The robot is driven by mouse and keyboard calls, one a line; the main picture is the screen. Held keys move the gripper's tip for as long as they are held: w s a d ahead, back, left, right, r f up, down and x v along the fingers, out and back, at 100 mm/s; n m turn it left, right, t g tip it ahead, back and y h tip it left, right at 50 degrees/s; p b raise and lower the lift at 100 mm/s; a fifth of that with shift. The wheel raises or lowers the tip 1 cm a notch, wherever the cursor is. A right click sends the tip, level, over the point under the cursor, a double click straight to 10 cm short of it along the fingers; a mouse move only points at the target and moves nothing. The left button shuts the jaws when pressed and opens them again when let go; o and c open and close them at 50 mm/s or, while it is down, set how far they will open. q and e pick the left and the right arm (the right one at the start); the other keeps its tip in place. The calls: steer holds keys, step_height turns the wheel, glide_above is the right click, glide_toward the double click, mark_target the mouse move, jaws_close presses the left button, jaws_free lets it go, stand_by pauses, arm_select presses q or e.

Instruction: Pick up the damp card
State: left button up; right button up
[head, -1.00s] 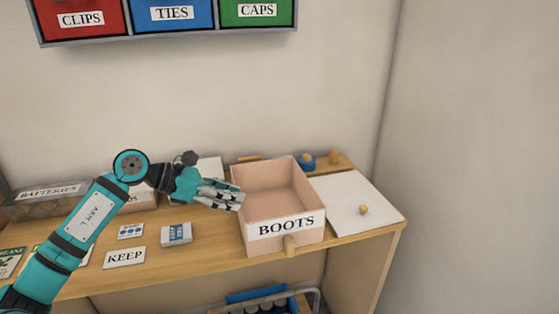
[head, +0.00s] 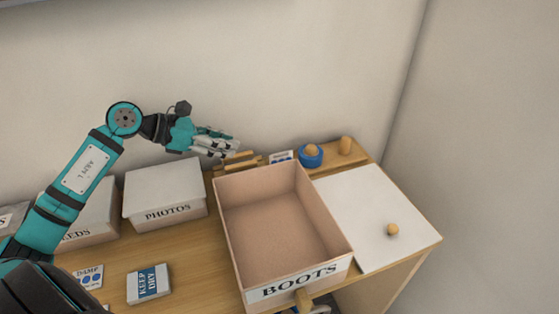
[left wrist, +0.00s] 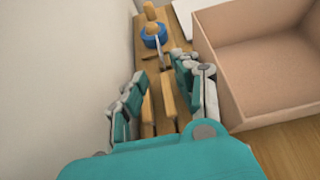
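The damp card (head: 88,276), white with the word DAMP and blue dots, lies flat on the desk at the lower left in the head view. A dark shape covers the desk close by it. My left gripper (head: 228,148) is far from this card, above the desk's back edge behind the BOOTS box. Its fingers are spread and empty, over wooden pieces (left wrist: 168,95) in the left wrist view. A second small white and blue card (head: 281,157) stands or lies behind the box; its print is too small to read. My right gripper is not in view.
The open, empty BOOTS box (head: 230,235) stands mid-desk. A closed PHOTOS box (head: 165,190) is to its left, a KEEP DRY card (head: 148,284) in front of that. A white lid with a knob (head: 350,205) lies right. A blue ring (head: 311,155) holds a ball.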

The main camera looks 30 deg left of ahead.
arm_select(q)
steer(key=x, duration=0.2)
steer(key=p+x, duration=0.1)
steer(key=shift+w+d+r, duration=0.15)
steer(key=shift+w+d, duration=0.15)
steer(key=shift+d, duration=0.15)
steer(key=x, duration=0.2)
steer(key=p+x, duration=0.1)
steer(key=x, duration=0.1)
steer(key=shift+w+f, duration=0.25)
steer(key=shift+f, duration=0.05)
steer(key=shift+w+d+f+p, duration=0.25)
steer(key=shift+w+p, duration=0.05)
steer(key=shift+p, duration=0.05)
steer(key=shift+w+d+f+p, duration=0.15)
steer(key=shift+w+d+p, duration=0.1)
steer(key=shift+p, duration=0.1)
steer(key=x, duration=0.1)
steer(key=p+x, duration=0.1)
steer(key=x, duration=0.1)
steer(key=shift+w+f, duration=0.2)
steer(key=shift+w, duration=0.15)
steer(key=shift+w+d+f, duration=0.15)
steer(key=shift+w+f, duration=0.05)
steer(key=shift+f, duration=0.05)
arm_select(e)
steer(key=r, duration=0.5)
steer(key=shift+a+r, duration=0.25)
arm_select(q)
steer(key=shift+c, duration=0.3)
